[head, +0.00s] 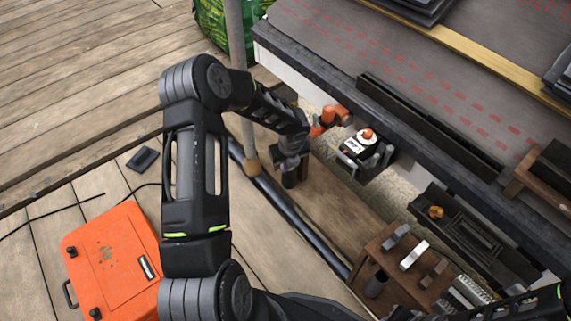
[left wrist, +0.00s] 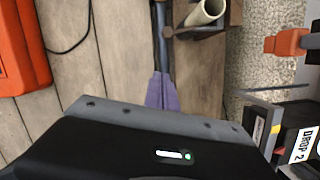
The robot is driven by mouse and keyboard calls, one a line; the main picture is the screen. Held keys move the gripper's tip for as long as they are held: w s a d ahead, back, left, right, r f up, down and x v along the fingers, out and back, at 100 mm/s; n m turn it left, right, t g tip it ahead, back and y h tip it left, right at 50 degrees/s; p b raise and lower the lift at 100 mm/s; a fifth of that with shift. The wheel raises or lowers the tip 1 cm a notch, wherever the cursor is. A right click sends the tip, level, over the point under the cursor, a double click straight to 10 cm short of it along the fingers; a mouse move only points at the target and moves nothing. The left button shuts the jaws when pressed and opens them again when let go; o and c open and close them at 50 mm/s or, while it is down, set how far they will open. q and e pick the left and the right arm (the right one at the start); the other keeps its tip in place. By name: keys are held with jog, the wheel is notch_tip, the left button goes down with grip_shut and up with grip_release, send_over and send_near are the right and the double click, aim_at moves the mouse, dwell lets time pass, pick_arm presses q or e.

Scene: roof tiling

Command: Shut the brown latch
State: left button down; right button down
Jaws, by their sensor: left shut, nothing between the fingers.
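A brown latch-like piece (head: 433,272) stands on a small wooden stand (head: 365,262) at the lower right of the head view, in a row beside a white piece (head: 413,255) and a grey piece (head: 397,238). I cannot tell whether it is open or shut. My left gripper (head: 289,178) points down over the planks, up and left of the stand and apart from it. In the left wrist view its fingers (left wrist: 161,92) are together and empty. The brown piece does not show there. Part of my right arm shows at the bottom right; its fingers are not visible.
An orange case (head: 112,262) lies at the lower left. A dark pipe (head: 292,212) runs along the planks below my left gripper. A box marked DROP 2 (left wrist: 303,146) and an orange tool (head: 325,118) are near the roof edge (head: 400,125). The planks at upper left are clear.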

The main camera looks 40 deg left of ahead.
pick_arm(q)
jog(key=w+a+f+b, duration=0.3)
jog(key=a+f, duration=0.1)
jog(key=f, duration=0.3)
jog(key=shift+a+b, duration=0.3)
jog(key=shift+a, duration=0.1)
jog(key=shift+a, duration=0.1)
